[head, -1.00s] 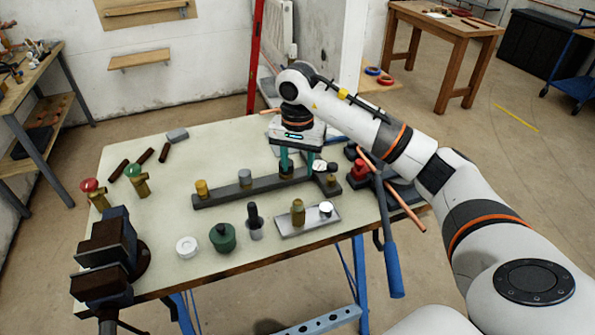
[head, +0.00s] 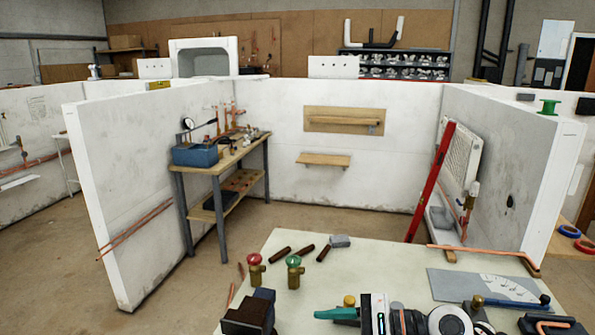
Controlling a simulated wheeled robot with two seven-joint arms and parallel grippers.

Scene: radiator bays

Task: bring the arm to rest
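My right gripper (head: 325,314) shows at the bottom edge over the pale workbench (head: 345,275). A brass fitting (head: 348,301) shows just beyond the fingers. Most of my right arm is cut off by the bottom edge. My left gripper is out of view.
A dark vise (head: 250,313) stands at the bench's near left. Valves with red (head: 255,272) and green (head: 294,272) caps stand behind it. A copper pipe (head: 480,251) and a grey plate (head: 485,287) lie at right. A red level (head: 432,180) leans by the wall.

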